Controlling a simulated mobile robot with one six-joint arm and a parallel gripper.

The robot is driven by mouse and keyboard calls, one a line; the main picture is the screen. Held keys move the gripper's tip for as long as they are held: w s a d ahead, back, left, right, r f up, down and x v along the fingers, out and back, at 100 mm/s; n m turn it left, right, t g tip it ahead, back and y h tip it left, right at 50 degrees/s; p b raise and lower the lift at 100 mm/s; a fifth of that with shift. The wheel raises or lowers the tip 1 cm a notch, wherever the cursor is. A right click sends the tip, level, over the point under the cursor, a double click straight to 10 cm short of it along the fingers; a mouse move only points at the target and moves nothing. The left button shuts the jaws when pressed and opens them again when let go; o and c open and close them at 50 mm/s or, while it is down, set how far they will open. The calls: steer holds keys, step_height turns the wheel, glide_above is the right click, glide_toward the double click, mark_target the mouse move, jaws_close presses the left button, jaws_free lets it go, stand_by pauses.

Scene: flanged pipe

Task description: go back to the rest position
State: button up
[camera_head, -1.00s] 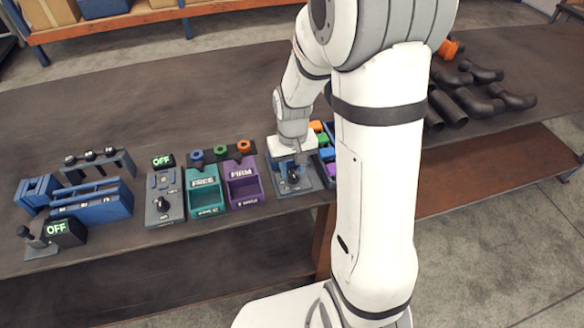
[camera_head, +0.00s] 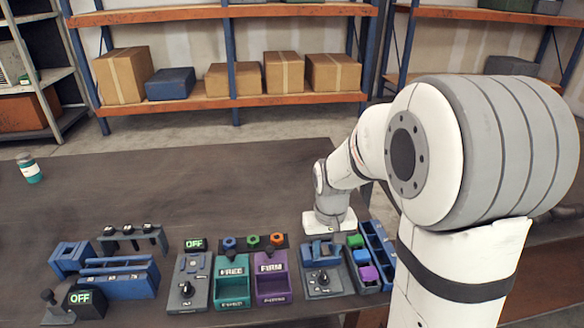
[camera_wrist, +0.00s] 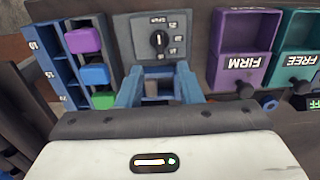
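My gripper (camera_head: 329,222) is above the back of a dark station with a blue frame (camera_head: 318,250), right of the centre of the table. Its white body (camera_wrist: 165,155) fills the bottom of the wrist view. The station's dial plate (camera_wrist: 160,28) lies beyond it, with a black knob. Two blue uprights stand between the body and the plate; I cannot tell whether they are fingers or part of the frame. The fingertips are not clear in either view, and I see no object clearly held.
Left of the station are a purple FIRM bin (camera_head: 272,288), a green FREE bin (camera_head: 232,288) and a switch box (camera_head: 188,285) reading OFF. On its right is a tray of coloured blocks (camera_head: 367,272). A bottle (camera_head: 29,168) stands at the far left. The table's back is clear.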

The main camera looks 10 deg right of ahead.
steer(key=s+r+t, duration=0.1)
steer(key=s+r, duration=0.3)
steer(key=s, duration=0.3)
steer(key=s+r+t, duration=0.2)
steer(key=s+r, duration=0.3)
steer(key=s, duration=0.3)
steer(key=shift+r, duration=0.25)
steer(key=shift+a, duration=0.1)
